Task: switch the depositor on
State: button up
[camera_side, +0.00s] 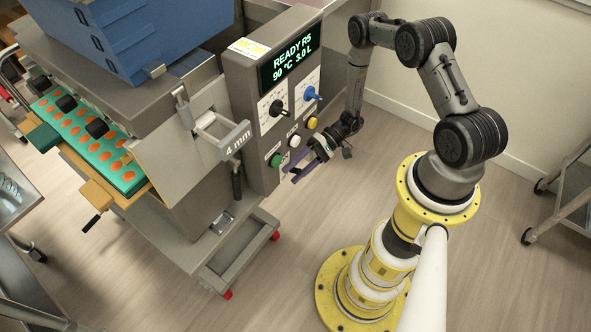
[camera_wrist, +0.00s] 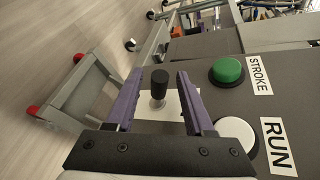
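The depositor's grey control panel (camera_side: 252,105) stands in the middle of the side view, with a lit display (camera_side: 289,55) reading "READY". A black knob or lever (camera_wrist: 159,84) on a white plate (camera_wrist: 178,104) shows in the wrist view; its label is not readable. My gripper (camera_side: 289,176) is at the panel's lower edge, with purple fingers apart. In the wrist view my gripper (camera_wrist: 159,75) is open, with one finger on each side of the black knob. No contact shows, and the depth between fingertips and knob is unclear. In the side view this knob is not discernible.
A green button (camera_wrist: 227,70) marked STROKE and a white button (camera_wrist: 234,137) marked RUN are right of my fingers. A yellow button (camera_side: 312,123), a black dial (camera_side: 278,108) and a blue dial (camera_side: 312,93) are higher on the panel. A cart frame (camera_side: 240,250) stands below.

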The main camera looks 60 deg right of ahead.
jog(key=v, duration=1.4)
jog(key=shift+a, duration=0.1)
jog(key=s+a+r+n+g+h, duration=0.1)
jog(key=a+r+n+g+h, duration=0.25)
jog(key=r, duration=0.95)
jog(key=a+r+n+g+h, duration=0.2)
jog(key=r+h, duration=0.3)
jog(key=r, duration=0.7)
jog(key=s+a+r+n+t+h, duration=0.1)
jog(key=s+a+r+t+h, duration=0.1)
jog(key=s+r, duration=0.4)
jog(key=s+a+r+n+t+h, duration=0.1)
jog(key=s+a+r+t+h, duration=0.2)
jog(key=s+r+t, duration=0.2)
notch_tip(320, 180, up, 2)
jog(key=shift+s+a+r, duration=0.2)
jog(key=shift+s+a, duration=0.05)
jog(key=shift+s, duration=0.9)
